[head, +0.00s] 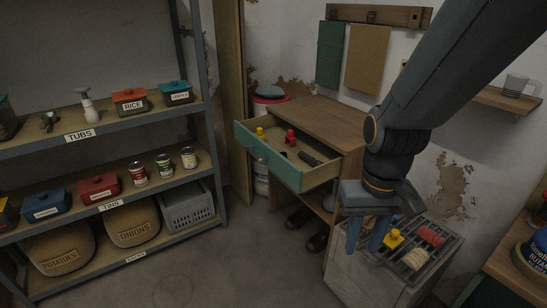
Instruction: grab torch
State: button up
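A dark, stubby cylinder that looks like the torch (311,158) lies in the open drawer (290,172), near its right side. My gripper (366,245) points down, to the right of and lower in the picture than the drawer. Its two blue fingers are apart, with nothing visible between them. It is in front of a tray on a pale cabinet, well apart from the dark cylinder.
The drawer also holds yellow (260,133) and red (291,138) items. A tray (440,257) on the pale cabinet (365,272) holds a yellow item (393,239) and coils. Shelves (100,212) with boxes and tins stand left. The floor (215,270) between is clear.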

aim_at(312, 161)
jog(key=u, duration=0.05)
jog(key=k, duration=0.6)
jog(key=u, duration=0.65)
jog(key=i, duration=1.35)
jog(key=z, duration=0.8)
jog(key=i, duration=0.6)
jog(key=z, duration=0.7)
